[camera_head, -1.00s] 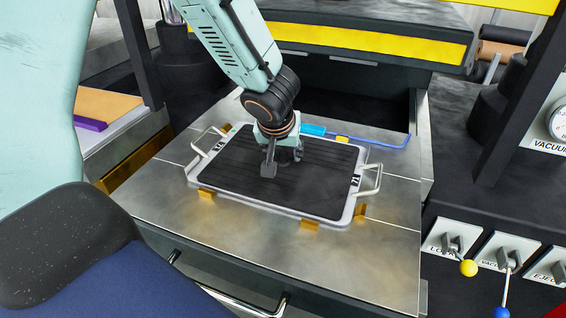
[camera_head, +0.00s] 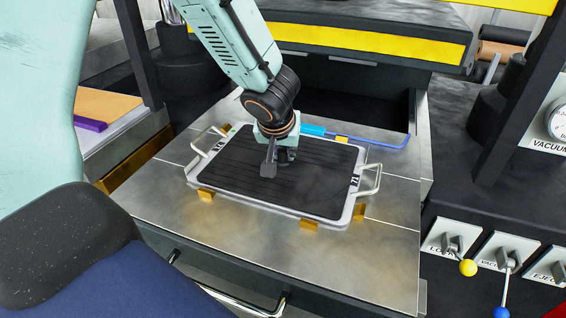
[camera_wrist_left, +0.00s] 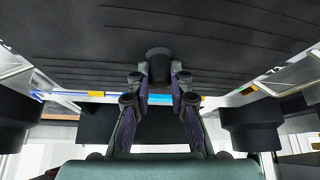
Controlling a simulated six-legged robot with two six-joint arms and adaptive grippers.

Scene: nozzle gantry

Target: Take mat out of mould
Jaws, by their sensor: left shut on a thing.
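The mat (camera_head: 315,185) is a dark, ribbed rectangle lying in the pale grey mould (camera_head: 268,207), a shallow tray with a wire handle at each end. My left gripper (camera_head: 278,163) points down over the middle of the mat and hides part of it. In the left wrist view the ribbed mat (camera_wrist_left: 80,40) fills the top. There the left gripper's fingers (camera_wrist_left: 160,85) are closed around a short dark stub (camera_wrist_left: 159,62) at the mat's surface. The exact contact is hard to see. My right gripper is not in view.
The mould sits on a metal plate (camera_head: 180,215) between brass blocks (camera_head: 309,225). A dark post (camera_head: 525,95) and levers with yellow (camera_head: 468,268) and blue knobs stand at right. A yellow-striped beam (camera_head: 365,44) crosses behind. The plate's front is clear.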

